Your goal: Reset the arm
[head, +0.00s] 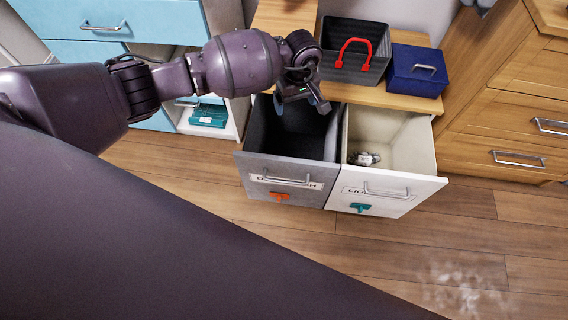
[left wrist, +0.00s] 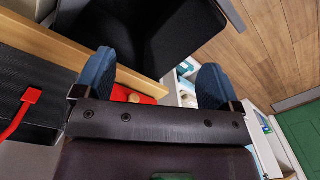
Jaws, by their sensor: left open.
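My left arm reaches in from the left in the head view. Its gripper (head: 303,98) is over the back of the open dark-lined drawer (head: 262,165), close to the wooden top's front edge. In the left wrist view the two blue fingers of the left gripper (left wrist: 157,80) stand wide apart with nothing held between them. The dark drawer (left wrist: 165,30) shows beyond them. My right gripper is in neither view.
A cream-lined drawer (head: 412,150) stands open beside it with a small grey-white item (head: 364,158) inside. A dark basket (head: 340,33) with a red handle (head: 352,52) and a blue box (head: 416,70) sit on the wooden top (head: 375,96). The floor (head: 460,225) in front is clear.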

